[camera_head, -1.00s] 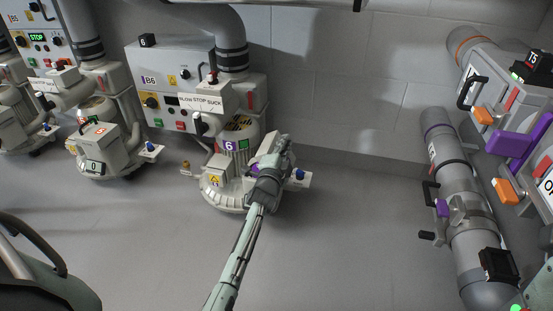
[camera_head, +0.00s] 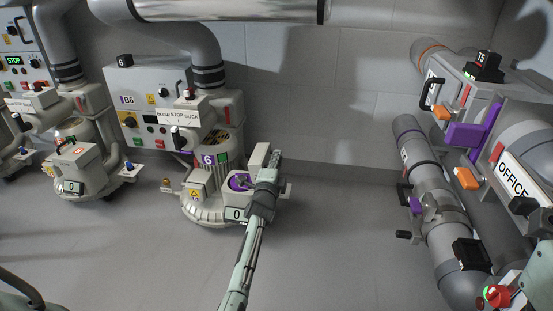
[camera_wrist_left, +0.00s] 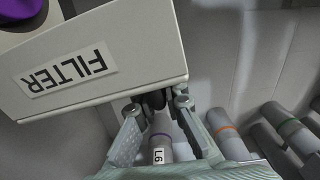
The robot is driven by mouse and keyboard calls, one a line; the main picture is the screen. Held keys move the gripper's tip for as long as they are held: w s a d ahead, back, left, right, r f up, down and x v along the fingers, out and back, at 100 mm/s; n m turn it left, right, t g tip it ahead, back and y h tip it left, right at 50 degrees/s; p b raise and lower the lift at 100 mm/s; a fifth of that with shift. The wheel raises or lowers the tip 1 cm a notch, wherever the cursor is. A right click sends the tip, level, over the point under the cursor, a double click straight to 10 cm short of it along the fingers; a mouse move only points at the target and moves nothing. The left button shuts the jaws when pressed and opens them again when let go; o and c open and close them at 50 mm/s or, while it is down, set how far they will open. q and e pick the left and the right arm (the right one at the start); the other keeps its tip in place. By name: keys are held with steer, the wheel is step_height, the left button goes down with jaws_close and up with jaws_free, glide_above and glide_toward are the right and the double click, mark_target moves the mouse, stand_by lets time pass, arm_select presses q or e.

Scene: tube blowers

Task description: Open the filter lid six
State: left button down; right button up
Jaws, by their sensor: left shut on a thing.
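Blower six (camera_head: 205,208) stands by the wall, with a purple 6 label on its body. Its filter lid (camera_head: 258,158) is raised on the right side of the filter housing, and the purple filter inside (camera_head: 238,182) shows. In the left wrist view the lid (camera_wrist_left: 100,55) carries an upside-down FILTER label. My left gripper (camera_head: 268,178) is at the lid's right side. In the left wrist view its fingers (camera_wrist_left: 156,104) are shut on a dark part at the lid's edge, partly hidden by the fingers. My right gripper is not seen.
The blower six control box (camera_head: 150,110) stands behind, with a BLOW STOP SUCK sign. Another blower (camera_head: 85,170) stands to the left. Large grey pipes (camera_head: 430,190) and an OFFICE-labelled unit (camera_head: 515,180) fill the right. The floor between is clear.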

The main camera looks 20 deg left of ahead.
arm_select(q)
steer(key=shift+f, duration=0.1)
steer(key=c, duration=1.6)
jaws_free()
steer(key=shift+r, duration=0.55)
step_height(320, 180, up, 9)
steer(key=shift+d+r, duration=0.1)
steer(key=shift+d, duration=0.05)
